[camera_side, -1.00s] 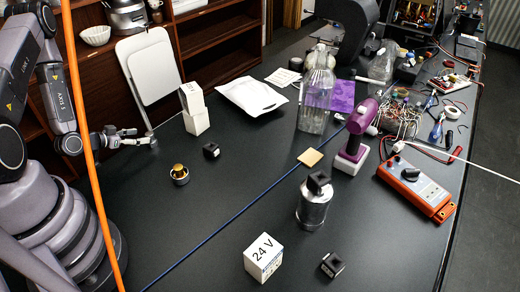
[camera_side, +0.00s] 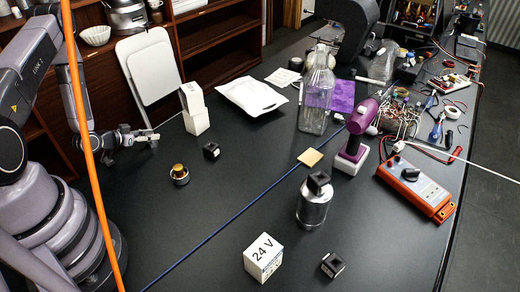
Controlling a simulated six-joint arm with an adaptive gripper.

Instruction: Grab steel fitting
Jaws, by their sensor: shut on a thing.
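My gripper (camera_side: 146,136) is at the left, above the table's left edge area and in front of the folded white chair. Its fingers point right and are closed on a small pale grey piece at the tips, which I take for the steel fitting (camera_side: 153,137). The piece is tiny here and mostly hidden by the fingers. A gold-topped, dark round part (camera_side: 179,174) stands on the table to the lower right of my gripper, apart from it.
An orange cable (camera_side: 86,150) hangs in front of my arm. A metal canister (camera_side: 313,207), a 24 V box (camera_side: 263,257) and a purple drill (camera_side: 358,132) stand farther right. The central dark tabletop is mostly clear.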

